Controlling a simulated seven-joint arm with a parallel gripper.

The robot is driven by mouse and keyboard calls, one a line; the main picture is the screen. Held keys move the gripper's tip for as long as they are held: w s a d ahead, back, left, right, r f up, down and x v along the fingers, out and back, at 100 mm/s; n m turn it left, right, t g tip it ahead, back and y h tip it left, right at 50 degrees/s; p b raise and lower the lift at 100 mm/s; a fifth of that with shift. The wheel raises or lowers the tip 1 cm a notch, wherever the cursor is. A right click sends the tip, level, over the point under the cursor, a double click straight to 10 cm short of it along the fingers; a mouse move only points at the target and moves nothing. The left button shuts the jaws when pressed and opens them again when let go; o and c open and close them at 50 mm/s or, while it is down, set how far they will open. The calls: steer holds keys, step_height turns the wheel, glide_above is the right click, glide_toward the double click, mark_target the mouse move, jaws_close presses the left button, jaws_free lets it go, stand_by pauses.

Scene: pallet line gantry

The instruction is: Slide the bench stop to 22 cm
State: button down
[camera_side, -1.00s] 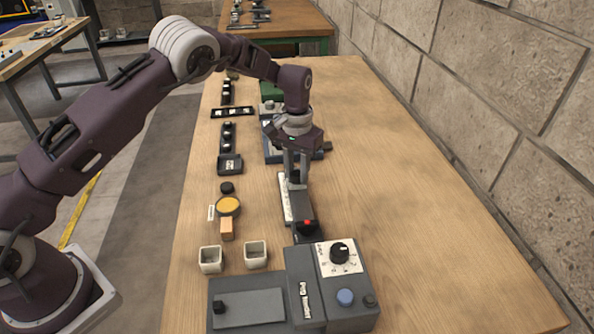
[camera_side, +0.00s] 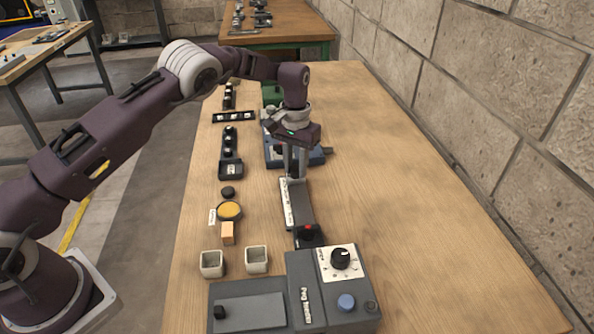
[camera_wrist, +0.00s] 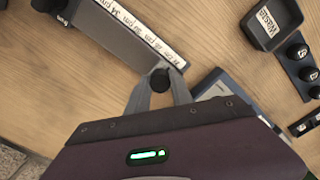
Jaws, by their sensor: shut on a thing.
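The bench stop's grey rail (camera_side: 300,207) lies lengthwise on the wooden bench in the side view, with a white scale strip along its left side. In the wrist view the rail (camera_wrist: 110,40) runs up to the left; its strip (camera_wrist: 145,35) carries cm marks, the larger ones, such as 34, toward the upper left. A round black knob (camera_wrist: 160,78) sits at the rail's low-number end. My gripper (camera_side: 294,178) points down at the rail's far end. In the wrist view my gripper (camera_wrist: 160,88) is shut on the knob. The exact reading is not legible.
A grey control box (camera_side: 270,310) with a dial (camera_side: 340,258) stands in front of the rail. Two pale cups (camera_side: 257,259), an orange block (camera_side: 228,232) and a yellow disc (camera_side: 229,210) lie left. A blue device (camera_side: 275,152) is close behind my gripper. The bench's right side is clear.

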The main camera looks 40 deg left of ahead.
mark_target(295, 167)
steer(key=shift+w+a, duration=0.15)
steer(key=shift+a, duration=0.1)
steer(key=c, duration=1.4)
jaws_free()
steer(key=shift+c, duration=0.2)
steer(key=o, duration=0.3)
step_height(295, 167, up, 7)
steer(key=shift+r, duration=0.1)
